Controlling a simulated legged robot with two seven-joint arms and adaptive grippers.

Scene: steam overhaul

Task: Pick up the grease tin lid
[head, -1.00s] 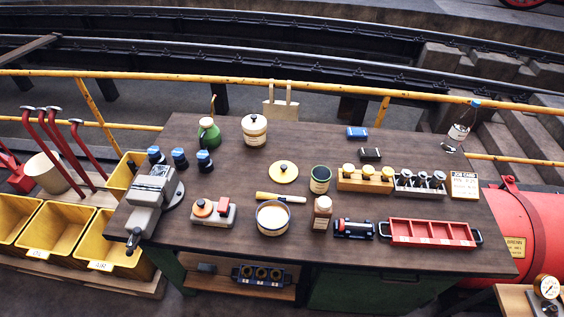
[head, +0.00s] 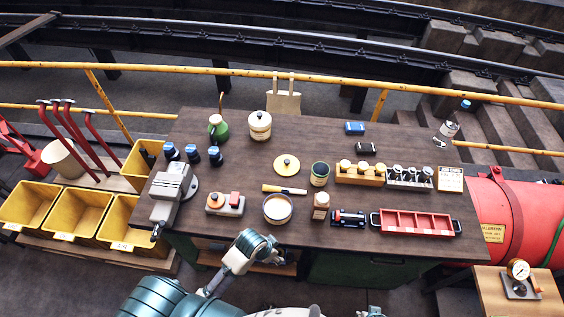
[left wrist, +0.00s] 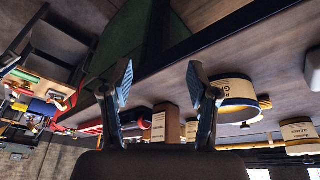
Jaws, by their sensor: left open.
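The grease tin lid, a round pale-yellow disc with a dark knob (head: 287,165), lies flat on the workbench (head: 330,135) behind the open grease tin (head: 278,209). I cannot make the lid out in the left wrist view. My left arm reaches up from the bottom of the head view and ends near the bench's front edge, short of the tin and lid. In the left wrist view my left gripper (left wrist: 160,82) is open, with nothing between its fingers. The labelled tin (left wrist: 237,95) shows beyond the right finger. My right gripper is not in view.
A wooden-handled tool (head: 285,189) lies between lid and tin. A dark green tin (head: 319,174) stands right of the lid, a small brown box-like bottle (head: 321,206) right of the open tin. A cream lidded pot (head: 260,126) stands behind. A vise (head: 172,188) is at left.

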